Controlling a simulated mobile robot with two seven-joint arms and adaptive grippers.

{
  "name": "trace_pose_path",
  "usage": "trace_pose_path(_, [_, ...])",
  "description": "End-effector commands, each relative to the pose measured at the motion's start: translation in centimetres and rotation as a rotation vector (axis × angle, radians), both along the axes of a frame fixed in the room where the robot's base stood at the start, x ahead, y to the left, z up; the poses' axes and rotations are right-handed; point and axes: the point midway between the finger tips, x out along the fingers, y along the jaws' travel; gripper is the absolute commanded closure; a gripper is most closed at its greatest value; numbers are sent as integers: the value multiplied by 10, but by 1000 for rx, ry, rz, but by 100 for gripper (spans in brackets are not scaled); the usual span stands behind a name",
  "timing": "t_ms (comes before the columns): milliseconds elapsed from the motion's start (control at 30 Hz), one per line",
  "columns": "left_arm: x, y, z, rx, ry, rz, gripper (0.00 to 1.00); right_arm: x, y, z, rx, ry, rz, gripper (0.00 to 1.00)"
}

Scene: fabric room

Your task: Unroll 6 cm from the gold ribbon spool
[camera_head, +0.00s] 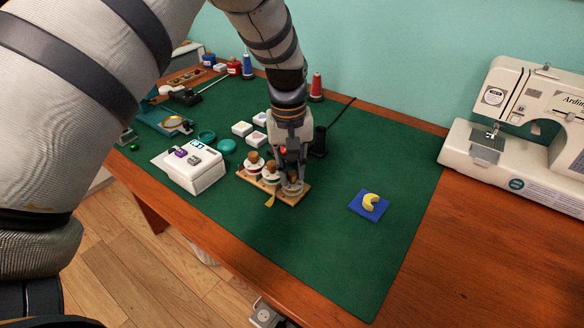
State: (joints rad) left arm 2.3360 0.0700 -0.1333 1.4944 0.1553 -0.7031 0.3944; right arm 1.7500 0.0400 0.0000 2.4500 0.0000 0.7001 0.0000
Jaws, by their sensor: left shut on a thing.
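A small wooden stand (247,178) on the green mat holds a row of three spools with brown tops. The left spool (254,163) and the middle spool (270,174) show clearly. The right-hand spool (292,190) is partly hidden by my left gripper (292,183), which points down over it with its fingers shut on it. A short gold ribbon tail (270,201) hangs over the front of the stand, near the middle spool; I cannot tell for certain which spool it comes from. My right gripper is not in view.
A white box (192,174) stands left of the stand. A black spool (319,142) and a red cone (316,88) are behind the gripper. A blue square with a yellow piece (370,203) lies right. A sewing machine (530,130) is far right. The mat's front right is clear.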

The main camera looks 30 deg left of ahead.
Motion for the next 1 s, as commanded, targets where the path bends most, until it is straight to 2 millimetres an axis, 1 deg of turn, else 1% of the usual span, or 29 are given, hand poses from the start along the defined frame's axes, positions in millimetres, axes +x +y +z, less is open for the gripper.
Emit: trace_pose_path(1000, [-1, 0, -1, 2, 1, 953, 100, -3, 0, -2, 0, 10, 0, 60])
